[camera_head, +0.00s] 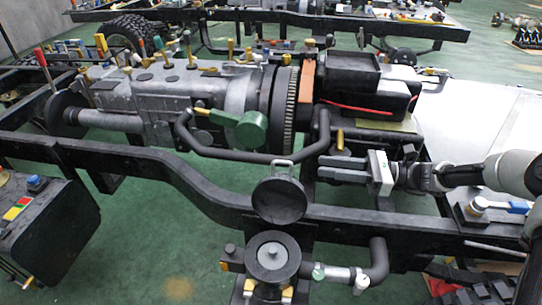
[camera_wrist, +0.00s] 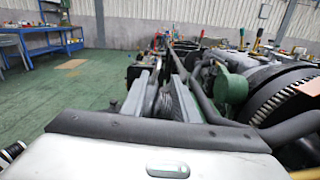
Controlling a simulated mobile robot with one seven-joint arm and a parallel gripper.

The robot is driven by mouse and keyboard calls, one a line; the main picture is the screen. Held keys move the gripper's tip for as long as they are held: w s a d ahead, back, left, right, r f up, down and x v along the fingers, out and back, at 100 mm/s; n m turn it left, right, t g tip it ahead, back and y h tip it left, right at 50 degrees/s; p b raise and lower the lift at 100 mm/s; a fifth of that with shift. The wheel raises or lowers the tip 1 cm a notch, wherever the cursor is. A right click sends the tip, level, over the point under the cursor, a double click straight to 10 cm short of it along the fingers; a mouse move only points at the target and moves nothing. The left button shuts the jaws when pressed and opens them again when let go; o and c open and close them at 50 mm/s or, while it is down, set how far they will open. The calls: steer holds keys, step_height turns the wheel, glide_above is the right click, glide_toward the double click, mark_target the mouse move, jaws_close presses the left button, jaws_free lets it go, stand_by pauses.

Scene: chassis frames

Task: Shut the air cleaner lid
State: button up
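The air cleaner (camera_head: 272,262) is a round dark canister at the lower middle of the head view, with a pale round centre. Its dark disc-shaped lid (camera_head: 279,200) stands raised behind it, open, with a grey loop (camera_head: 283,164) at its top edge. My gripper (camera_head: 321,168) is to the right of and above the lid, pointing left, apart from it. In the wrist view its two grey fingers (camera_wrist: 164,82) show a gap between them, with nothing held. I cannot make out the lid or the canister in the wrist view.
A black chassis rail (camera_head: 345,219) runs across in front of my gripper. A curved black pipe (camera_head: 376,262) joins the canister's right side. The engine (camera_head: 170,100) with a green part (camera_head: 240,129) lies behind. A black box (camera_head: 45,235) hangs at left. Green floor (camera_head: 180,255) is free left of the canister.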

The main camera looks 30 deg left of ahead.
mark_target(275, 161)
steer(key=b+x, duration=0.1)
steer(key=x, duration=1.5)
steer(key=shift+s+a+b, duration=0.3)
steer(key=shift+s+b, duration=0.05)
steer(key=shift+b, duration=0.05)
jaws_close()
